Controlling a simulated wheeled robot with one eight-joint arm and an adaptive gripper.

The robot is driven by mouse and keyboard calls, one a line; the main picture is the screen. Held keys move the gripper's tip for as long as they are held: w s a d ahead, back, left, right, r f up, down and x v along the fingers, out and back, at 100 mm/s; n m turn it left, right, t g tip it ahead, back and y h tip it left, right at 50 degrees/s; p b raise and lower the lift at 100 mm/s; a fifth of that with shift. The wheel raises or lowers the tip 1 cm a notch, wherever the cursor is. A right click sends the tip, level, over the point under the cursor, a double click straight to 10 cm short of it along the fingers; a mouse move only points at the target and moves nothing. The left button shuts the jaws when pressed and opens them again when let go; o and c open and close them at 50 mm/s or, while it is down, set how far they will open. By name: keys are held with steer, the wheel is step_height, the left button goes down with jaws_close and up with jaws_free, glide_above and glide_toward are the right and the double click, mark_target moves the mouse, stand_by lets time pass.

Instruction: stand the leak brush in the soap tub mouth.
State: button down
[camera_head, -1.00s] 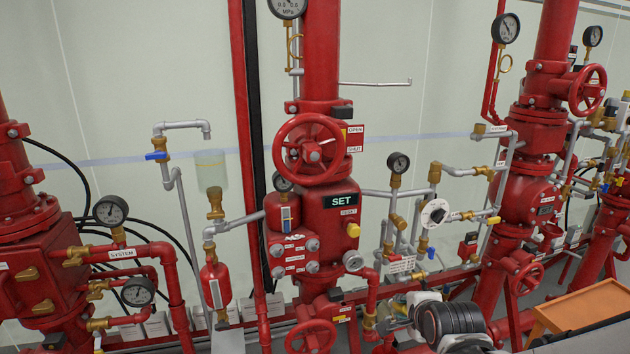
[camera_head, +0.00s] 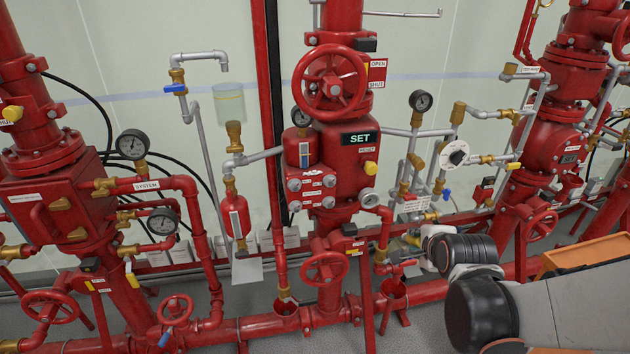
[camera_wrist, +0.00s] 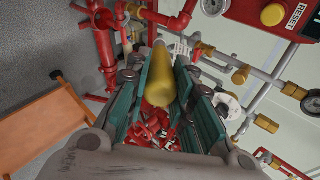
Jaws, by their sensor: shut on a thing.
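My gripper (camera_wrist: 160,68) is shut on a yellow cylindrical piece, which I take to be the handle of the leak brush (camera_wrist: 161,84). The piece lies between the green finger pads in the wrist view, with its rounded end towards the camera. The brush's far end is not clear there. In the head view my dark arm reaches in from the lower right, and the gripper at its end is small and mostly hidden among the pipes. I cannot make out the soap tub or its mouth in either view.
Red risers, gauges and grey pipes crowd the wall around a central valve marked SET (camera_head: 360,139). An orange-topped stand (camera_head: 580,255) is at the right.

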steer(key=shift+r+p, duration=1.4)
steer(key=shift+r, duration=0.65)
steer(key=shift+f, duration=0.15)
